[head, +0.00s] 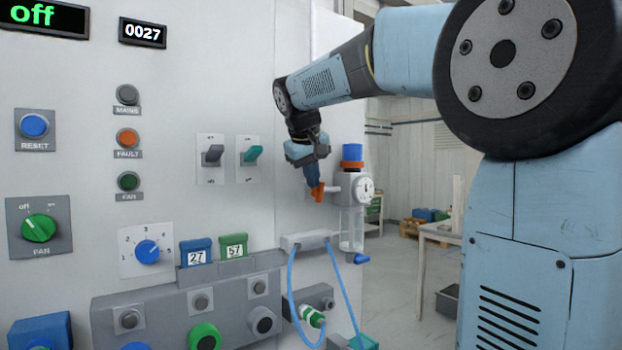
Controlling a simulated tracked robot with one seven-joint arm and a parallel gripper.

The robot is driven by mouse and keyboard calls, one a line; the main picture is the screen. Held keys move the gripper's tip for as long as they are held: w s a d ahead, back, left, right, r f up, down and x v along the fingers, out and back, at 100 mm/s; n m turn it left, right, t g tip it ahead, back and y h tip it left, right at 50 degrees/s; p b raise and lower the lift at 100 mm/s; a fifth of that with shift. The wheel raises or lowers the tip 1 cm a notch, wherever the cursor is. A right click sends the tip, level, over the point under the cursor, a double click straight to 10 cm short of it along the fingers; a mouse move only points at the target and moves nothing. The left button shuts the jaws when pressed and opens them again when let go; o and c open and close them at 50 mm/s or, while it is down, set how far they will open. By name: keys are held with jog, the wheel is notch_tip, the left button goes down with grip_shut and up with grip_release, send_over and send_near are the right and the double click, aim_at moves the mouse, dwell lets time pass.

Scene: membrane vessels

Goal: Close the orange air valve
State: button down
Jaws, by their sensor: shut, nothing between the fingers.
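The orange air valve (317,193) is on the side of the cabinet, left of a grey regulator with a round gauge (364,188). Its visible orange part is small and points roughly downward across a short horizontal pipe. My gripper (314,181) comes down from above, with its shut, empty fingers right at the top of the orange part. Whether they touch it I cannot tell. The fingers and wrist hide some of the valve's upper part.
A blue knob (352,152) tops the regulator, and a clear bowl (351,228) hangs below. Blue hoses (343,290) loop beneath from a grey block (305,240). Two toggle switches (212,156) (250,152) are on the panel to the left.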

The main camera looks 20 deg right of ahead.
jog(key=shift+w+d+r+y, duration=0.1)
jog(key=shift+d+r+y, duration=0.1)
jog(key=shift+y, duration=0.3)
